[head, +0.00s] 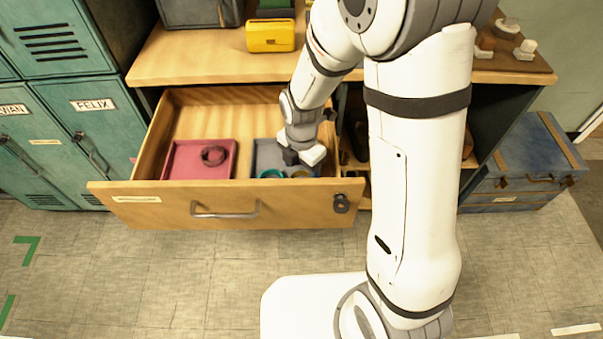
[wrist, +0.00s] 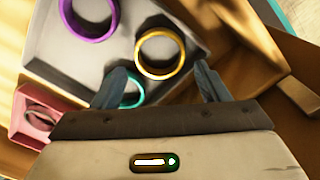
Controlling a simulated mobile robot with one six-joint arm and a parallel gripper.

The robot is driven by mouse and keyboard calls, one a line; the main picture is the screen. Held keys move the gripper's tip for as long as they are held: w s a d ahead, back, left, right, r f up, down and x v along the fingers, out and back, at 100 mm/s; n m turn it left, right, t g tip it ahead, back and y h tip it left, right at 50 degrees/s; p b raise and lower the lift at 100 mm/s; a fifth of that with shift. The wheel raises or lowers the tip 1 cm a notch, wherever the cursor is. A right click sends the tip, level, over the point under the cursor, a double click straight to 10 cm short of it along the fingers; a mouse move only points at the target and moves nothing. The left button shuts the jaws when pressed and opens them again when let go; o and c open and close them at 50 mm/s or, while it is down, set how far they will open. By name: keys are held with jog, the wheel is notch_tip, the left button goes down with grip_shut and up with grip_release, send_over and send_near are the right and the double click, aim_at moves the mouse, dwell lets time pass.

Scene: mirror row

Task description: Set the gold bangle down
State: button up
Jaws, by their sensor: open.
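The gold bangle (wrist: 160,74) lies in the grey tray (wrist: 62,62) in the wrist view, between and just beyond my fingertips. In the head view only a small part of it shows behind the drawer front. My gripper (wrist: 160,68) is open, with a gap between each finger and the gold bangle. In the head view my gripper (head: 303,157) is low over the grey tray (head: 268,155). A teal bangle (wrist: 139,91) is partly hidden by my left finger. A purple bangle (wrist: 90,37) lies at the tray's upper left.
The grey tray sits in a pulled-out wooden drawer (head: 150,205). Beside it is a pink tray (head: 183,160) with a dark-looking bangle (head: 213,163) in it. The shelf top above holds a yellow box (head: 270,36). A blue trunk (head: 520,165) stands at the right.

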notch_tip(320, 180, up, 8)
jog(key=s+d+r+m, duration=0.3)
jog(key=d+m, duration=0.1)
jog(key=m, duration=0.4)
jog(key=s+d+r+m+t, duration=0.1)
jog(key=s+d+r+m, duration=0.3)
jog(key=m, duration=0.4)
jog(key=s+d+r+m+t+p, duration=0.1)
jog(key=s+d+r+m, duration=0.3)
jog(key=m, duration=0.5)
jog(key=shift+s+d+r+m, duration=0.15)
jog(key=shift+s+m, duration=0.15)
jog(key=shift+m, duration=0.5)
